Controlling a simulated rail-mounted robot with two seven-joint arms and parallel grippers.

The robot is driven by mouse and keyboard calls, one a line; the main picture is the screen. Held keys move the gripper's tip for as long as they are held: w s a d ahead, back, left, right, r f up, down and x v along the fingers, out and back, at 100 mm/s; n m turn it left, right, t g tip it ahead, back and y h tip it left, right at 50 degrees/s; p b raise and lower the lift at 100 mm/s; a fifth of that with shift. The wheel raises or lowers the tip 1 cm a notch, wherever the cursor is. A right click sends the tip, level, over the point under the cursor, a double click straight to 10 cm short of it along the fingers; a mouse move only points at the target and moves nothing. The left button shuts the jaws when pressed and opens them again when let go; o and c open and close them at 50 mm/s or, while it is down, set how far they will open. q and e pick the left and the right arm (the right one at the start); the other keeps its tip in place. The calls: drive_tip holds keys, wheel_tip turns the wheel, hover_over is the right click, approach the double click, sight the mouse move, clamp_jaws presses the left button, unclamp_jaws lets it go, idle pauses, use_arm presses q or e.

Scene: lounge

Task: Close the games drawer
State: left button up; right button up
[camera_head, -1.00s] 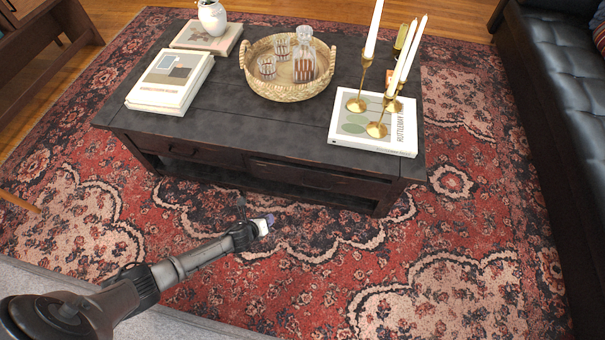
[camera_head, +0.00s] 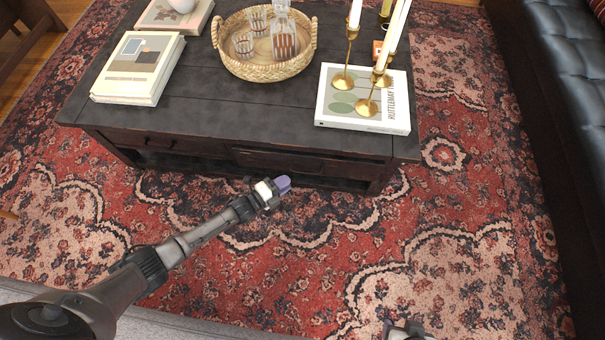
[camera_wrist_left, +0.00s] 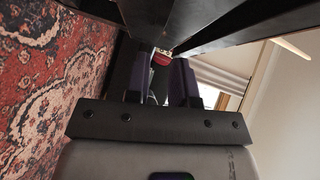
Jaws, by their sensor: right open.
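The dark wooden coffee table (camera_head: 190,110) has drawer fronts along its near side. The left drawer front (camera_head: 165,145) looks flush. The right drawer front (camera_head: 300,163) seems to stand slightly proud, but how far is hard to tell. My left gripper (camera_head: 284,185) is low in front of the right drawer front, apart from it as far as I can see. My right gripper (camera_head: 408,328) just enters at the bottom edge, mostly cut off.
On the table are books (camera_head: 140,68), a wicker tray (camera_head: 265,68) with glasses and a decanter, and brass candlesticks (camera_head: 368,106) on a white book (camera_head: 345,118). A black sofa (camera_head: 560,80) stands at right. The patterned rug (camera_head: 420,230) before the table is clear.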

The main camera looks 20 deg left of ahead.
sight(302, 173)
use_arm(q)
drive_tip(key=b+x, duration=0.3)
drive_tip(key=x, duration=0.4)
drive_tip(key=shift+w+d+f+b, duration=0.2)
drive_tip(key=shift+w+d+b, duration=0.05)
drive_tip(key=shift+b, duration=0.15)
drive_tip(key=shift+s, duration=0.1)
drive_tip(key=shift+c, duration=0.2)
clamp_jaws()
